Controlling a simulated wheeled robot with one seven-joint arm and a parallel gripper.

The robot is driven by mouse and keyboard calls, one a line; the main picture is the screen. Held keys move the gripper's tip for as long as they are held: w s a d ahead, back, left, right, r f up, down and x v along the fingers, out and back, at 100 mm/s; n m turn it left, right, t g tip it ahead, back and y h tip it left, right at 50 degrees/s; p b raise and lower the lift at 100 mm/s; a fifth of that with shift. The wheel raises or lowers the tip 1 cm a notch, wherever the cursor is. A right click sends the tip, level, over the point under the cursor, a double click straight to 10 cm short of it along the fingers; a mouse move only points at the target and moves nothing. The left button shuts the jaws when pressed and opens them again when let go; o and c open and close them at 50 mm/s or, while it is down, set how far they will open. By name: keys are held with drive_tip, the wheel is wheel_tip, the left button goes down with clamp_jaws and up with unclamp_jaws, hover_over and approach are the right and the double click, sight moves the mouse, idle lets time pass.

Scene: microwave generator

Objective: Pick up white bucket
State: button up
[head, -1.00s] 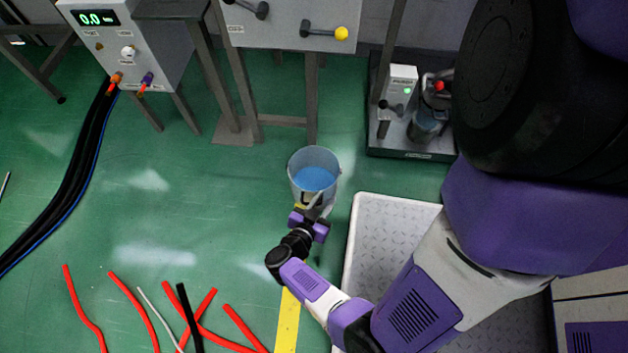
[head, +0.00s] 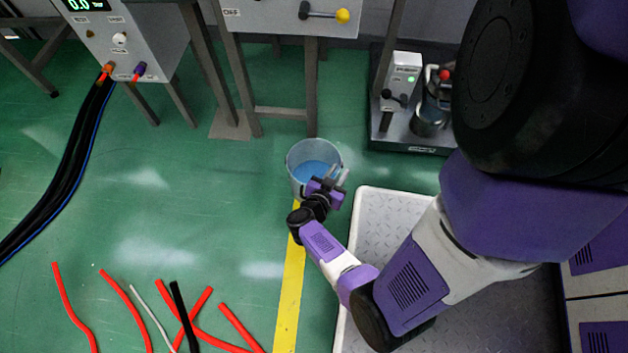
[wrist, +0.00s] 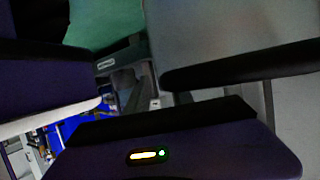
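The white bucket (head: 299,170) stands upright on the green floor in the head view, with a blue content or inside bottom showing through its open top. My gripper (head: 338,174) is at the bucket's near right side and overlaps its rim in the picture. Its two fingers point up and to the right with a gap between them, and nothing shows held. I cannot tell whether a finger touches the bucket. In the wrist view my gripper (wrist: 135,90) shows dark fingers apart. A pale grey surface lies behind the right one, and I cannot tell if it is the bucket.
A diamond-plate platform (head: 381,210) lies right of the bucket. A black tray with equipment (head: 420,139) stands behind right. Table legs (head: 311,90) rise behind the bucket. Red tubes (head: 127,300) lie front left, and a yellow floor strip (head: 289,290) runs toward the bucket.

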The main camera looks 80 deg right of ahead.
drive_tip(key=shift+d, duration=0.1)
clamp_jaws()
drive_tip(key=shift+a+f, duration=0.2)
drive_tip(key=shift+f, duration=0.05)
idle(1.1)
